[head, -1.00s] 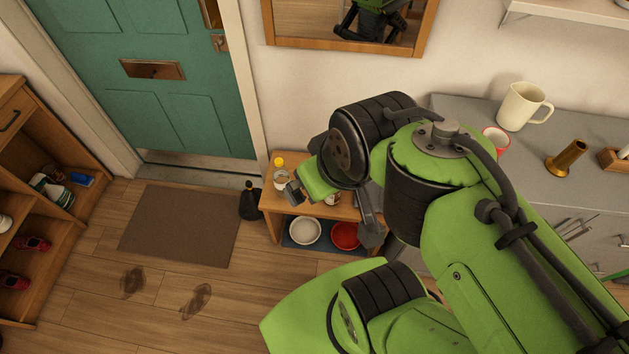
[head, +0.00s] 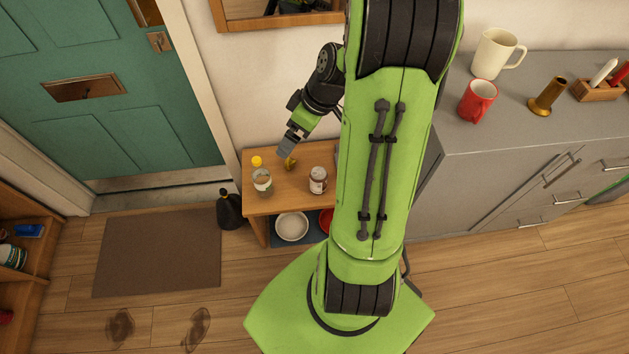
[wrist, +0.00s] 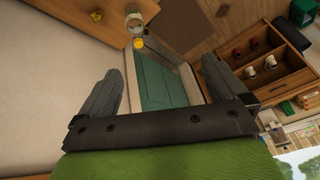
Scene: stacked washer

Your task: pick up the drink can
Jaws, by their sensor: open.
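A can with a pale top and a brown-and-white label, which looks like the drink can (head: 318,180), stands upright on the small wooden side table (head: 290,197), right of its middle. My gripper (head: 287,151) is above the back of the table, left of the can and apart from it. In the wrist view my gripper (wrist: 160,78) is open, with nothing between its fingers. I cannot make out the can in the wrist view.
A pale jar (head: 262,182), a yellow-capped item (head: 256,162) and a small brass object (head: 290,164) share the tabletop. A white bowl (head: 291,226) sits below. A dark bottle (head: 230,209) stands left, and a grey cabinet (head: 490,140) right.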

